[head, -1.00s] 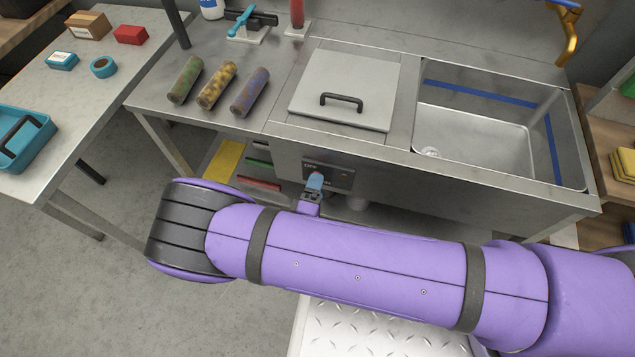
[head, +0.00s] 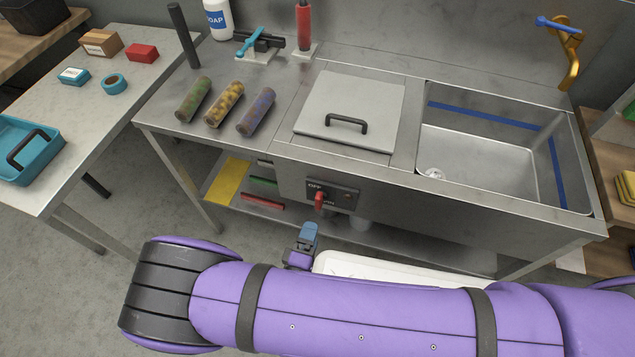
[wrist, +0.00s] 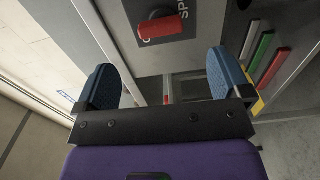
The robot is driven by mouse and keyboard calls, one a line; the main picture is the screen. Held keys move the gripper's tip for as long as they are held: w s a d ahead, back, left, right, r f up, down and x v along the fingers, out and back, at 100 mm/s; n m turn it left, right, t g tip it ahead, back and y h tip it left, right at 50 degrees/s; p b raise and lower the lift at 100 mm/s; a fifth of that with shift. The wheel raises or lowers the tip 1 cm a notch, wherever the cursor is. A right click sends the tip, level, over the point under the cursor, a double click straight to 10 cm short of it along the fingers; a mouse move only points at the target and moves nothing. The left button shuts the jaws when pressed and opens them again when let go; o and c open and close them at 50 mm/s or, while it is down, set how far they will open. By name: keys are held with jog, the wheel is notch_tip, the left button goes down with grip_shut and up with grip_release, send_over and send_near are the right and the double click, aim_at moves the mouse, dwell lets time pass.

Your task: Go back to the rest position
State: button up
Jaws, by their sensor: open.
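My gripper (head: 305,240) shows in the head view as a small blue-tipped end behind my purple arm, in front of the steel sink unit and below its control panel. In the wrist view my gripper (wrist: 165,85) has its two blue fingers wide apart with nothing between them. A red knob (head: 320,200) on the panel (head: 335,194) stands clear of the fingers. The knob also shows in the wrist view (wrist: 161,28), ahead of the fingers. The lettering around it is only partly readable.
The sink unit carries a closed lid (head: 350,105), a basin (head: 480,150) and several patterned rolls (head: 224,103). A side table (head: 60,120) stands at left with a teal tray (head: 28,160). A wooden shelf (head: 610,160) is at right. Floor is open at lower left.

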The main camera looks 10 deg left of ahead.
jog(key=w+d+r+m+g+h, duration=0.25)
jog(key=w+r+m+h, duration=0.2)
jog(key=r, duration=0.45)
jog(key=w+d+r+m+g+h, duration=0.2)
jog(key=w+r+m+g+h, duration=0.15)
jog(key=w+r, duration=0.45)
jog(key=w+d+r+m+g+h, duration=0.1)
jog(key=w+d+r+m+g, duration=0.1)
jog(key=d+r+g, duration=0.5)
jog(key=w+d+r+m+g, duration=0.15)
jog(key=d+r, duration=0.35)
jog(key=r, duration=0.7)
jog(key=s+d+r+m+g+y, duration=0.1)
jog(key=s+d+r+m+y, duration=0.15)
jog(key=d+r, duration=0.55)
jog(key=s+d+r+m+g+y, duration=0.1)
jog(key=s+d+r+g+y, duration=0.2)
jog(key=d+r, duration=0.45)
jog(key=s+d+r+m+t+y, duration=0.2)
jog(key=s+d+r+t+y, duration=0.2)
jog(key=s+d+r, duration=0.4)
jog(key=shift+s+t+y, duration=0.35)
jog(key=shift+s+t, duration=0.5)
jog(key=shift+s, duration=1.2)
